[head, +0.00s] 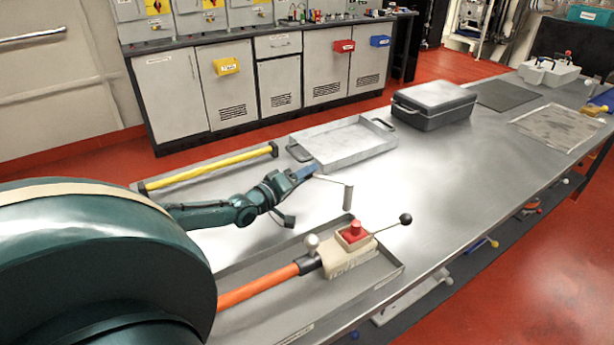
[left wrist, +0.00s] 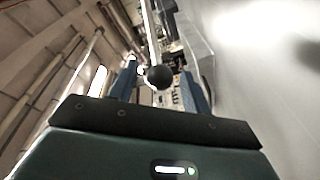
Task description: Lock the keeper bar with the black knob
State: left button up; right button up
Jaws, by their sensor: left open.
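The left wrist view shows a round black knob (left wrist: 158,77) on a thin pale rod (left wrist: 149,30). The knob appears between the two blue fingers of my open left gripper (left wrist: 158,88), apart from both. In the head view my left gripper (head: 307,173) is above the table, at the near end of a thin rod (head: 333,181) that runs to a grey upright post (head: 347,198); no knob shows there. Another black knob (head: 405,218) sits on a lever on a beige block with a red top (head: 355,233). I cannot tell which part is the keeper bar.
The beige block and an orange bar (head: 258,287) lie in a shallow grey tray (head: 388,276). Behind are a yellow bar (head: 208,168), an empty tray (head: 345,150) and a grey case (head: 434,104). The table (head: 450,180) is bare to the right of the post.

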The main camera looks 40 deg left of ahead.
pick_arm(q)
jog(key=shift+w, duration=0.6)
jog(key=shift+c, duration=0.3)
grip_shut()
